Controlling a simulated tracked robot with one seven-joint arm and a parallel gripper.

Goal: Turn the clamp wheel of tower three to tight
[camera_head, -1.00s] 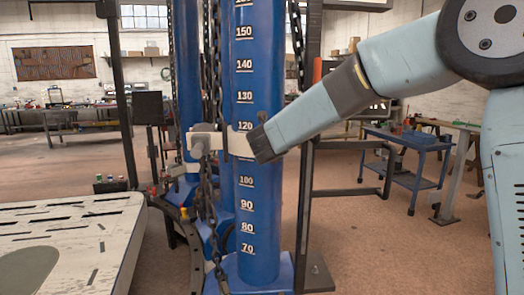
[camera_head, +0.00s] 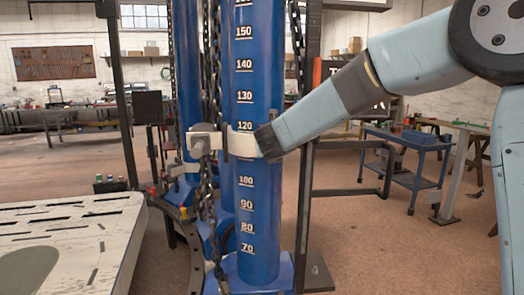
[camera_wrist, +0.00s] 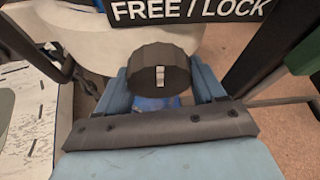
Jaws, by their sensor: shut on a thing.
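In the wrist view the dark, faceted clamp wheel (camera_wrist: 160,64) has a short white mark that stands upright in the picture. The two light-blue fingers of my gripper (camera_wrist: 162,88) are shut on the wheel, one at each side. A black sign (camera_wrist: 188,10) reading FREE / LOCK sits just above the wheel. In the head view my gripper (camera_head: 266,142) is at the pale clamp collar (camera_head: 240,143) on the blue tower (camera_head: 258,80), near the 110 to 120 marks. The wheel is hidden there behind my arm.
Chains (camera_head: 207,185) hang left of the tower's scale. A dark upright post (camera_head: 307,130) stands close at its right. A pale slotted platform (camera_head: 70,225) is at the lower left. A blue cart (camera_head: 408,150) stands behind at the right, with open floor around it.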

